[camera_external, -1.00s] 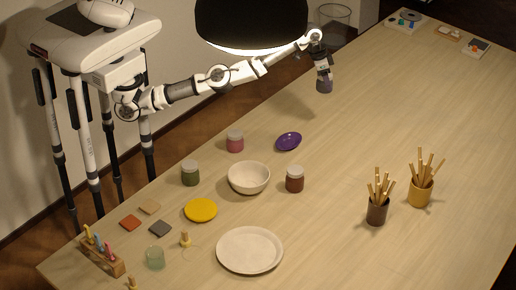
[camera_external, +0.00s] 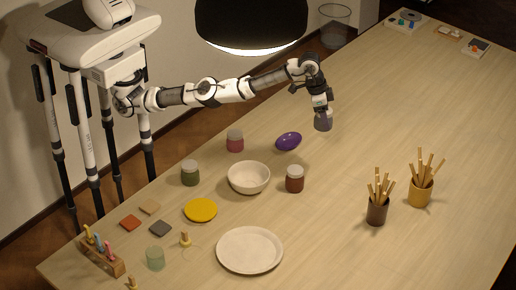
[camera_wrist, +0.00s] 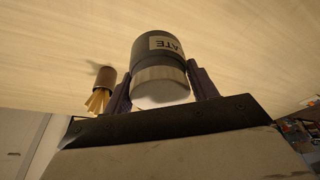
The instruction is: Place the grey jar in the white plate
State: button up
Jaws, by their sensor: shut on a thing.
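The grey jar (camera_external: 323,123) is in my gripper (camera_external: 321,108), toward the far side of the table's middle. In the wrist view the jar (camera_wrist: 158,50) sits between the two dark fingers of my gripper (camera_wrist: 162,88), with a light lid toward the palm and a label reading "ATE". In the external view the jar appears raised above the tabletop. The white plate (camera_external: 250,250) lies flat at the front of the table, empty, well apart from the jar, below and left of it in the picture.
A white bowl (camera_external: 249,178), a brown-red jar (camera_external: 295,179), a purple dish (camera_external: 288,141), a pink jar (camera_external: 235,141), a green jar (camera_external: 190,173) and a yellow dish (camera_external: 201,210) stand between. A lamp (camera_external: 251,25) hangs overhead.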

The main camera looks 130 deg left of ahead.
jog(key=w+d+m, duration=0.1)
jog(key=w+d, duration=0.2)
jog(key=d, duration=0.9)
jog(key=w+d, duration=0.2)
jog(key=d, duration=1)
jog(key=m+p, duration=0.1)
send_over(248, 252)
jog(key=s, duration=0.1)
jog(key=shift+h, duration=0.4)
jog(key=shift+s+d+f+p, duration=0.15)
jog(key=shift+f+p, duration=0.25)
jog(key=shift+f, duration=4.4)
jog(key=shift+s+d+f+p, duration=0.15)
jog(key=shift+f+p, duration=0.2)
jog(key=shift+f, duration=4.4)
jog(key=shift+w, duration=0.1)
jog(key=o, duration=0.7)
jog(key=shift+f, duration=0.2)
jog(key=o, duration=0.4)
jog(key=shift+r, duration=0.2)
